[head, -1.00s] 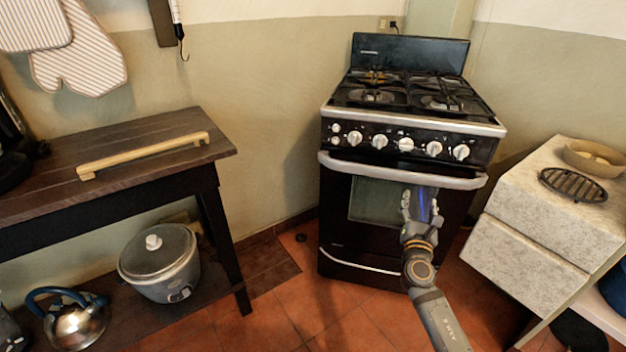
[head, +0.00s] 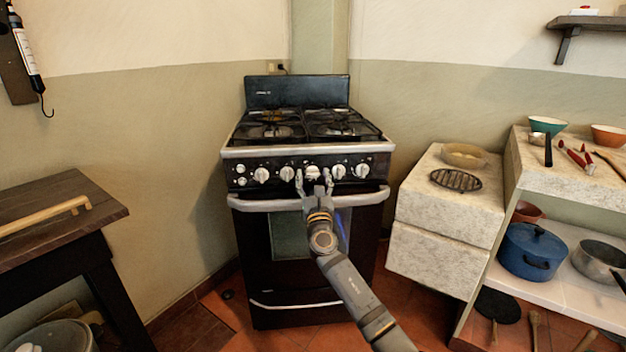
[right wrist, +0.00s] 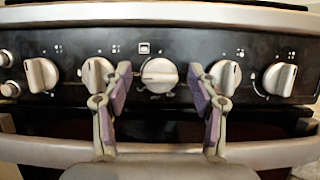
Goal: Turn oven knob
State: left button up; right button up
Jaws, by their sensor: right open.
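The black oven (head: 260,285) stands against the wall, with a row of several white knobs on its front panel (head: 375,160). My right gripper (head: 314,178) is open in front of the panel, above the oven door handle (head: 370,196). In the right wrist view the middle knob (right wrist: 160,76) lies between the tips of my open right gripper (right wrist: 160,78), farther from the camera. I cannot tell whether the fingers touch it. Other knobs, such as one on the left (right wrist: 41,75) and one on the right (right wrist: 280,79), stand outside the fingers. My left gripper does not show.
A wooden table (head: 100,215) stands at the left. Stone blocks (head: 440,262) stand right of the oven, with a bowl and a black grate (head: 456,180) on top. A blue pot (head: 533,252) is on the lower white shelf at the right.

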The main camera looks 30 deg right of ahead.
jog(key=c, duration=1.1)
jog(key=shift+c, duration=0.2)
